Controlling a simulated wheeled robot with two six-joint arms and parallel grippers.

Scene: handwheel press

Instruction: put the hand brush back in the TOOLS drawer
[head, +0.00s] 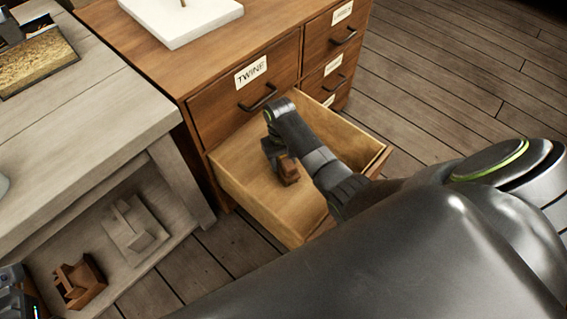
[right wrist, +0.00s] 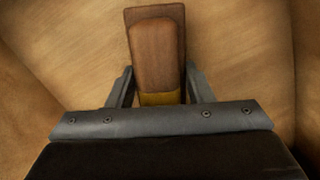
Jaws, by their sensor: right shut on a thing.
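My right gripper (head: 283,160) reaches down inside an open wooden drawer (head: 236,192) below the TWINE drawer. It is shut on the hand brush (head: 288,171), whose brown wooden end shows just above the drawer floor. In the right wrist view the brush (right wrist: 155,55) sits between the two fingers (right wrist: 158,90), with a yellowish band near them. I cannot tell whether the brush touches the floor. The open drawer's front label is not visible, and my right arm covers part of the drawer.
The wooden cabinet (head: 200,75) has several labelled drawers, and a white board (head: 180,18) lies on its top. The drawer walls are close around my right gripper.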

